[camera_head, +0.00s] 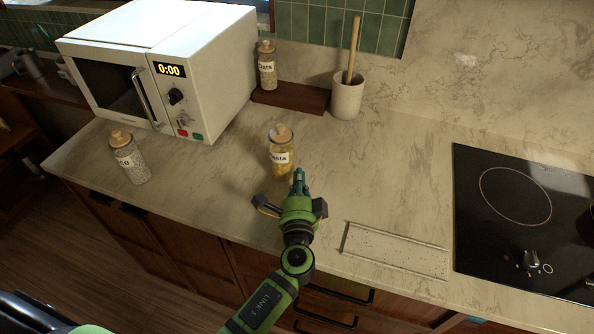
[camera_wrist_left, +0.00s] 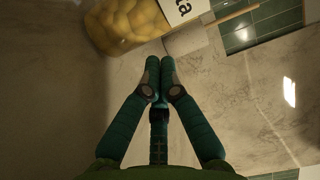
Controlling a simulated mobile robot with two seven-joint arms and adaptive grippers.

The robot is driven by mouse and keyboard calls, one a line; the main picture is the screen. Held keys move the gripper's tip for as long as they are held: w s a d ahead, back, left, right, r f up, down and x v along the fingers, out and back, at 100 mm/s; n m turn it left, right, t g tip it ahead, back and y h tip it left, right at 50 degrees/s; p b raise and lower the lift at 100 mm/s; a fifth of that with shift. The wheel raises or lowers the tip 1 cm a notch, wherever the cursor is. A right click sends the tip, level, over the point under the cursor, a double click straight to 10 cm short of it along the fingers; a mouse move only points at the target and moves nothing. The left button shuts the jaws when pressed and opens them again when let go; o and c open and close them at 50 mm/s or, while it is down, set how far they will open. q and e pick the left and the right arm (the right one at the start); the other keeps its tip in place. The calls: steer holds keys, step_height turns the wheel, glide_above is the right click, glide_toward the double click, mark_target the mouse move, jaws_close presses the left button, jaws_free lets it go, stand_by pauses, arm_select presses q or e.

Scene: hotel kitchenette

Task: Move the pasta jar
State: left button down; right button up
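The pasta jar (camera_head: 281,160), clear glass with a wooden lid and a white label, stands upright on the counter. It holds yellow pasta. Its lower part also shows at the upper left of the left wrist view (camera_wrist_left: 126,22). My left gripper (camera_head: 298,176) is just in front of the jar, towards the counter's front edge. In the left wrist view its two teal fingertips (camera_wrist_left: 160,68) meet with nothing between them, and the jar lies beyond them. I cannot tell whether a fingertip touches the jar. My right gripper is not in view.
A rice jar (camera_head: 129,160) stands left, below the white microwave (camera_head: 160,60). An oats jar (camera_head: 267,66) stands on a dark wooden board (camera_head: 292,98) beside a utensil crock (camera_head: 347,98). A speckled rectangular panel (camera_head: 395,250) lies front right, beside the black hob (camera_head: 530,215). Counter around the pasta jar is clear.

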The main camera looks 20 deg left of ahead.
arm_select(q)
steer(key=shift+w+a, duration=0.15)
steer(key=shift+a, duration=0.25)
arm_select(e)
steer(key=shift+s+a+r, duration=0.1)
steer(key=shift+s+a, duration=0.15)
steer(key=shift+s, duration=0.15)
arm_select(q)
steer(key=shift+w, duration=0.1)
steer(key=w+a+b, duration=0.1)
steer(key=w+a, duration=0.2)
steer(key=a, duration=0.3)
steer(key=w+a+b, duration=0.2)
steer(key=w+a, duration=0.1)
steer(key=a, duration=0.3)
steer(key=w+a+b, duration=0.1)
steer(key=w+a, duration=0.2)
steer(key=a, duration=0.3)
steer(key=shift+w+a, duration=0.15)
steer(key=shift+w, duration=0.25)
steer(key=shift+w+a, duration=0.15)
steer(key=shift+a, duration=0.1)
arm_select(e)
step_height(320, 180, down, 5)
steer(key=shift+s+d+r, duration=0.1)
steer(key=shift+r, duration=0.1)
